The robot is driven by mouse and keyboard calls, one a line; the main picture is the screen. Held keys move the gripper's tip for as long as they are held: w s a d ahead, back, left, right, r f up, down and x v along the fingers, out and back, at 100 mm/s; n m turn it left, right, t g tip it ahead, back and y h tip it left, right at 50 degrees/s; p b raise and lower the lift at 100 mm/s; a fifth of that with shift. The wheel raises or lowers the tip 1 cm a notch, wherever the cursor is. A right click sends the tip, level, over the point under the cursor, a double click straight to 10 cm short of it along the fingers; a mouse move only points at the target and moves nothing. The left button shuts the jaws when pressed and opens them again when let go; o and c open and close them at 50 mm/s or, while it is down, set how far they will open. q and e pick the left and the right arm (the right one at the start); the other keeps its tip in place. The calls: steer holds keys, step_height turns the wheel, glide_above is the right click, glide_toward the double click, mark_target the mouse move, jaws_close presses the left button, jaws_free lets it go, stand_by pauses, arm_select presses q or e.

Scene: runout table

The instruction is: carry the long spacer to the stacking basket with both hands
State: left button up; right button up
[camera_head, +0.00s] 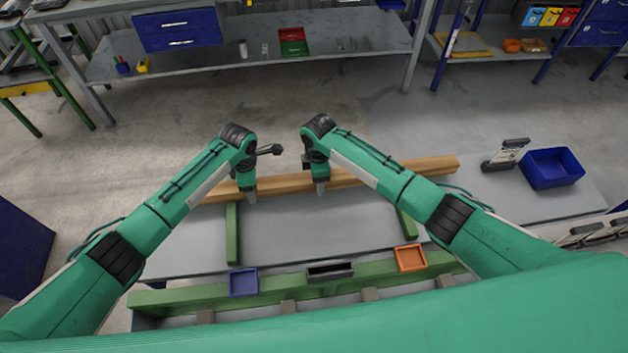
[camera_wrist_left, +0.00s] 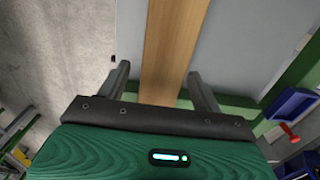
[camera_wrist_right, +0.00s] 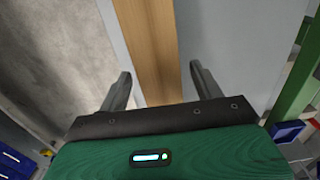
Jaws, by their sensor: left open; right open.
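The long spacer, a light wooden beam (camera_head: 285,184), lies across the grey table (camera_head: 300,225), running left to right. My left gripper (camera_head: 247,194) is open above its left part. In the left wrist view the beam (camera_wrist_left: 172,45) passes between the open fingers (camera_wrist_left: 160,85). My right gripper (camera_head: 321,188) is open above the beam near its middle. In the right wrist view the beam (camera_wrist_right: 150,45) also passes between the open fingers (camera_wrist_right: 163,84). A green frame with wooden slats (camera_head: 200,297), apparently the stacking basket, stands at the near side; my body partly hides it.
A small blue tray (camera_head: 243,282), a dark tray (camera_head: 330,271) and an orange tray (camera_head: 411,258) sit along the green frame's rail. A blue bin (camera_head: 551,168) and a dark stand with a label (camera_head: 507,154) are at the table's right. Green posts (camera_head: 232,235) rise near the table.

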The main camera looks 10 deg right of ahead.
arm_select(q)
steer(key=shift+f, duration=0.3)
arm_select(e)
steer(key=shift+f, duration=0.35)
arm_select(q)
steer(key=shift+c, duration=0.3)
arm_select(e)
steer(key=shift+c, duration=0.3)
arm_select(q)
jaws_close()
arm_select(e)
jaws_close()
steer(key=shift+r, duration=0.1)
